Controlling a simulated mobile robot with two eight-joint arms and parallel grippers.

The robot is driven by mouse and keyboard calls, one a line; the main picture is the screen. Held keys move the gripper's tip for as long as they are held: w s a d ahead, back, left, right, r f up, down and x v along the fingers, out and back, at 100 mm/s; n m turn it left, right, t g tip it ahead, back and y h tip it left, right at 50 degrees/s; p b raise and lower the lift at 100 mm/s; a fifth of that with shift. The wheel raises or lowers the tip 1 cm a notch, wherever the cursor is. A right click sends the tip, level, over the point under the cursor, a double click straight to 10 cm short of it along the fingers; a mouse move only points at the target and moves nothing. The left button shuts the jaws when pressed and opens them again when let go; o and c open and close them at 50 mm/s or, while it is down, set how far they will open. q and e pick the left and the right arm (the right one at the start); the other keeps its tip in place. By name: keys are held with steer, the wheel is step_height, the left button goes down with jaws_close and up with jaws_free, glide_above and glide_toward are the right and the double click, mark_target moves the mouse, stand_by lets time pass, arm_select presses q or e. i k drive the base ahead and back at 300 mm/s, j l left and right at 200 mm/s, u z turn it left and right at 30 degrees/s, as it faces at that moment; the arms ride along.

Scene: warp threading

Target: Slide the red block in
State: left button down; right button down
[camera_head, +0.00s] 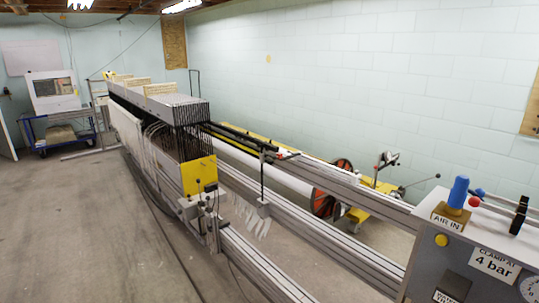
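No red block can be made out with certainty. A small red round knob (474,202) sits on the grey control box (462,262) at the lower right, beside a blue-capped fitting (458,192). A tiny reddish spot shows on the rails near the middle, too small to identify. The long threading machine (181,108) runs from the back left toward the front right, with a yellow block (199,176) on its near end. Neither of my grippers shows in the head view.
Long grey rails (345,250) run along the machine to the front right. A yellow carriage (378,204) and a red wheel (343,164) stand behind them. A blue cart (68,137) stands at the far left. The concrete floor (70,215) at the left is clear.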

mark_target(278, 155)
steer(key=i+j, duration=0.15)
steer(key=j, duration=0.15)
steer(key=i+j, duration=0.15)
steer(key=j, duration=0.15)
steer(key=i+j+u, duration=0.1)
steer(key=j, duration=0.2)
steer(key=i+j+u, duration=0.1)
steer(key=i+u, duration=0.15)
steer(key=i, duration=0.35)
steer(key=i+u, duration=0.3)
steer(key=i, duration=0.25)
steer(key=i+l+u, duration=0.1)
steer(key=i+l, duration=0.15)
steer(key=i+l+u, duration=0.1)
steer(key=l, duration=0.35)
steer(key=i+l+u, duration=0.1)
steer(key=i+l, duration=0.25)
